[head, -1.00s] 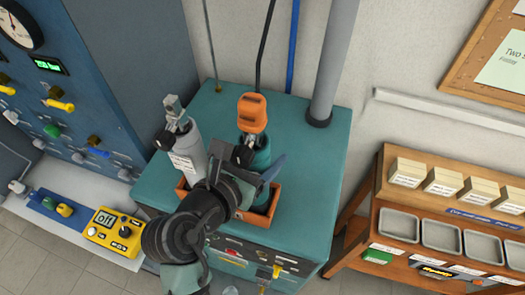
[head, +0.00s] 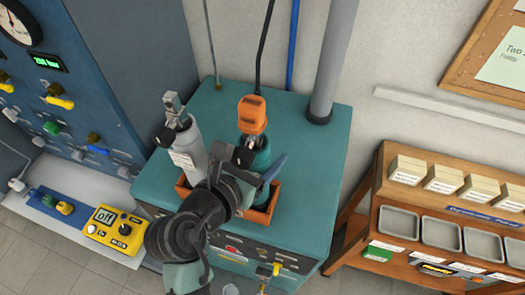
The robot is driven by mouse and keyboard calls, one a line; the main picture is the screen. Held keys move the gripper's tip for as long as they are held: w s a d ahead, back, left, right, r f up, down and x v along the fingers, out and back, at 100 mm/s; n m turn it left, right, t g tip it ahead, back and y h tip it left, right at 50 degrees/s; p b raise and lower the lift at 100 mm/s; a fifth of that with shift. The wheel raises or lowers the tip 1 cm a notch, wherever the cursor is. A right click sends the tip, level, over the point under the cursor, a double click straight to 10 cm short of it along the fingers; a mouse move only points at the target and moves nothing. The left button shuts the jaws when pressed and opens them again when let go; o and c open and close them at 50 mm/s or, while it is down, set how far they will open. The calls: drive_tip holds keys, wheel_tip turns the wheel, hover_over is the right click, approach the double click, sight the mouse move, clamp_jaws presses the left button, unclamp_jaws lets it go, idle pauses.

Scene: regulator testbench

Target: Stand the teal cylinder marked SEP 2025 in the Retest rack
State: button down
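A teal cylinder (head: 262,160) stands upright in an orange tray (head: 262,217) on top of the teal cabinet, with an orange cap-like fitting (head: 252,114) above it. My arm comes up from below, and my gripper (head: 256,172) is at this cylinder's upper part. A dark piece shows on its left and a blue piece on its right. The wrist hides much of the cylinder, and I cannot tell whether the fingers touch it. No SEP 2025 marking is readable. A grey cylinder (head: 187,150) with a white tag stands to the left. I cannot identify the Retest rack by any readable label.
A blue gauge panel (head: 85,110) rises at left, with a yellow box (head: 113,233) reading "off" below it. At right a wooden bench (head: 365,205) holds boxes and grey trays. The cabinet top's right side is clear.

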drive_tip(key=shift+r, duration=0.1)
unclamp_jaws()
drive_tip(key=shift+f, duration=0.3)
drive_tip(key=b+v, duration=0.2)
drive_tip(key=v, duration=1.1)
drive_tip(key=shift+d+r, duration=0.1)
